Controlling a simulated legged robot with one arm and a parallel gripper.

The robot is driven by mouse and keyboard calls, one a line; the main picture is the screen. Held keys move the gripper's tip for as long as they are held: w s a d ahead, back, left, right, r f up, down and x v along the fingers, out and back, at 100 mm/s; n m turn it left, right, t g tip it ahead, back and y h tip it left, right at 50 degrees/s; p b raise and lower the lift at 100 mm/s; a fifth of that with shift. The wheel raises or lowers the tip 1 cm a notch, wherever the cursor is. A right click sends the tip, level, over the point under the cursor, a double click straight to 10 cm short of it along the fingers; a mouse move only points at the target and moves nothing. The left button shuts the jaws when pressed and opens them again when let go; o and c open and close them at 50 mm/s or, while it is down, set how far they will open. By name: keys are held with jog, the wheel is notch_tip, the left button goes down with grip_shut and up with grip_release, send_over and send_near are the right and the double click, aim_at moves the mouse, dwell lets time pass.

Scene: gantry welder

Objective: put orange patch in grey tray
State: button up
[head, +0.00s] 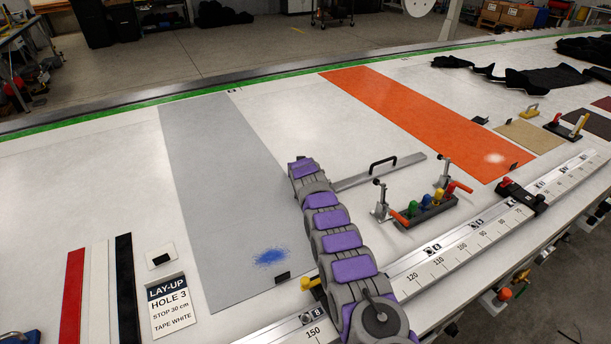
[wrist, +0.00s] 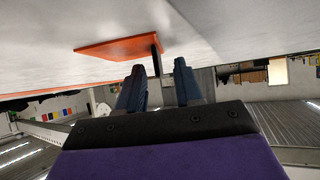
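In the head view a long flat orange sheet (head: 430,115) with a whitish spot and a small black tab lies on the white table at the right. In the wrist view an orange piece (wrist: 120,47) lies on a pale surface, a thin dark post at its edge. My gripper (wrist: 158,66) is open, its two fingers apart on either side of the post in the picture; I cannot tell whether they touch it. In the head view my gripper is not visible. A flat grey area (head: 222,180) with a blue speckle lies at the left; no raised tray walls show.
Toggle clamps (head: 381,199) and a rack with coloured handles (head: 424,206) stand near the front rail (head: 480,240). A lay-up sign (head: 168,305) and red, white and black strips lie at the left. Dark cloth (head: 540,78) lies at the back right.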

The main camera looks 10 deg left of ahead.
jog(key=shift+w+f, duration=0.1)
jog(key=shift+f, duration=0.1)
jog(key=shift+c, duration=0.3)
grip_shut()
